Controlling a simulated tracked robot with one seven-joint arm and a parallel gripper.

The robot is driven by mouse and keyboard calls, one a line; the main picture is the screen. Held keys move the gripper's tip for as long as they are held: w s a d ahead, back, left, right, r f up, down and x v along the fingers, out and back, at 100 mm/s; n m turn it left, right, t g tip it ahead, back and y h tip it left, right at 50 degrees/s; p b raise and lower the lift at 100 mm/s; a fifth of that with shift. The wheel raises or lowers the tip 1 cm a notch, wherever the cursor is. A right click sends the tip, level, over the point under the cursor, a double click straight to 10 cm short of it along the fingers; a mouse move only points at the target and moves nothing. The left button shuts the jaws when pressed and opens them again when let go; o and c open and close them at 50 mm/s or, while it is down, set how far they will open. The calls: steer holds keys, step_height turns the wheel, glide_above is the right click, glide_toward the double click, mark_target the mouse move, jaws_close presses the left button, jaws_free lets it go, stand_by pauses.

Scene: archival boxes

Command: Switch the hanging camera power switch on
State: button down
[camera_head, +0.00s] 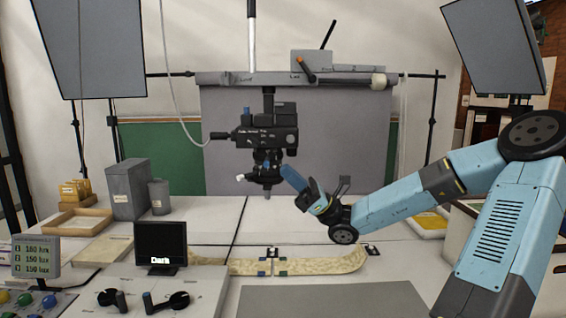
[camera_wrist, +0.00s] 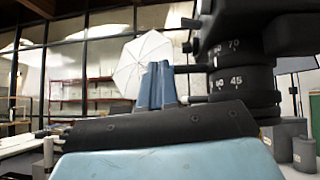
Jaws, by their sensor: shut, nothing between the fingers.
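The hanging camera (camera_head: 267,136) is a black body with a lens barrel pointing down, held on a pole above the white table. My gripper (camera_head: 288,170) is shut and empty, reaching up and left from the wrist to the right side of the camera's lower part. In the wrist view its blue fingers (camera_wrist: 155,84) are together, beside the camera's black numbered barrel (camera_wrist: 240,82). I cannot tell whether they touch the camera. The power switch cannot be made out in either view. A small monitor (camera_head: 161,246) on the near left table reads "Dark".
An unrolled scroll (camera_head: 310,264) lies on the table below. Grey boxes (camera_head: 128,189) stand left of the camera. Large light panels (camera_head: 88,50) hang at both upper sides. A white cable (camera_head: 175,80) runs down to the camera. A white umbrella (camera_wrist: 140,62) is behind my fingers.

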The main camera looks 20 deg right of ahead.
steer(key=s+d+f, duration=0.3)
steer(key=d+f, duration=0.1)
steer(key=f, duration=0.1)
steer(key=shift+s+d, duration=0.15)
stand_by(0.4)
steer(key=s+a+f+n+g+h, duration=0.3)
steer(key=a+f+g+h, duration=0.25)
steer(key=a, duration=0.25)
steer(key=s+a+f+n+g+h, duration=0.3)
steer(key=a+f+n+g+h, duration=0.15)
steer(key=a+f, duration=0.25)
steer(key=s+f+n+h, duration=0.2)
steer(key=s+n+h, duration=0.15)
steer(key=h, duration=0.45)
steer(key=s+d+r+n+t+h, duration=0.3)
steer(key=d+r+n+t+h, duration=0.1)
steer(key=r, duration=0.3)
steer(key=s+d+r+n+t+h, duration=0.4)
steer(key=d+r+t, duration=0.1)
steer(key=r, duration=0.2)
steer(key=shift+s+t, duration=0.15)
steer(key=shift+t, duration=0.15)
steer(key=c, duration=1.8)
jaws_free()
steer(key=shift+c, duration=0.2)
